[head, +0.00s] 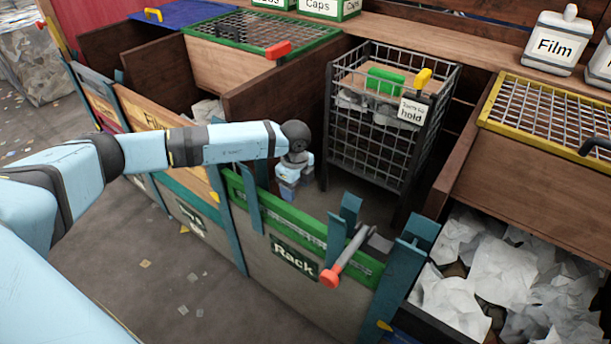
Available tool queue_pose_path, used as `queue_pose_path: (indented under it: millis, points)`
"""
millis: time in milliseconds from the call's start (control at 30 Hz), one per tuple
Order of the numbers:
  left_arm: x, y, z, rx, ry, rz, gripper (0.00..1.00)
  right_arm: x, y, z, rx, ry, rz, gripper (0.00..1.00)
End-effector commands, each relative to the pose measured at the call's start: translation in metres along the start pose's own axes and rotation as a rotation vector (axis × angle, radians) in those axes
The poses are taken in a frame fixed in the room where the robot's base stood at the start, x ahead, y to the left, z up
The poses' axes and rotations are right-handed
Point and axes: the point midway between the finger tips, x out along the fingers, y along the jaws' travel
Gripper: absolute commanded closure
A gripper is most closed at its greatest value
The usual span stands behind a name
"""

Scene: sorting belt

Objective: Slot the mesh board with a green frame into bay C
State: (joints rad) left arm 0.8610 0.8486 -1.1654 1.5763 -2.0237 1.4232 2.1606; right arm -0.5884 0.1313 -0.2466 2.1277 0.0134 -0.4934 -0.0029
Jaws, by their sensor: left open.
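The mesh board with a green frame (222,23) lies flat across the top of a wooden bay at the back, with a red tab (278,50) at its front right corner. My left gripper (288,190) points down behind the green-topped front panel marked "Rack" (294,258), left of the wire cage. It is open, well in front of and below the mesh board, and not touching it. Its fingertips are small and partly hard to make out. No sign reading C is legible, so I cannot tell which bay is C. My right gripper is out of view.
A wire cage (375,135) with a "hold" tag stands in the bay behind the Rack panel. A red-ended rod (345,258) sticks out from that panel. A yellow-framed mesh board (490,104) covers the right bay, above white scraps (500,270).

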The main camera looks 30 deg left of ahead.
Motion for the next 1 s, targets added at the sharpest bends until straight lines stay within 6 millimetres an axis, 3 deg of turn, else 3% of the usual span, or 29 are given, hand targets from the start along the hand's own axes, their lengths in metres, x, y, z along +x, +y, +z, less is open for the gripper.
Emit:
queue_pose_path:
  millis: [233, 700, 1000]
  points:
    - [0.032, 0.001, -0.001, 0.0, -0.001, 0.003, 0.4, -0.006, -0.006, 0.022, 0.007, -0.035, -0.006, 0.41]
    - [0.118, 0.001, -0.002, 0.001, 0.001, 0.001, 0.4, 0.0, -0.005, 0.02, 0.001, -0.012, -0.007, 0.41]
    - [0.137, 0.0, -0.001, 0.001, 0.001, 0.0, 0.4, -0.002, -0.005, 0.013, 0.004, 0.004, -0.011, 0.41]
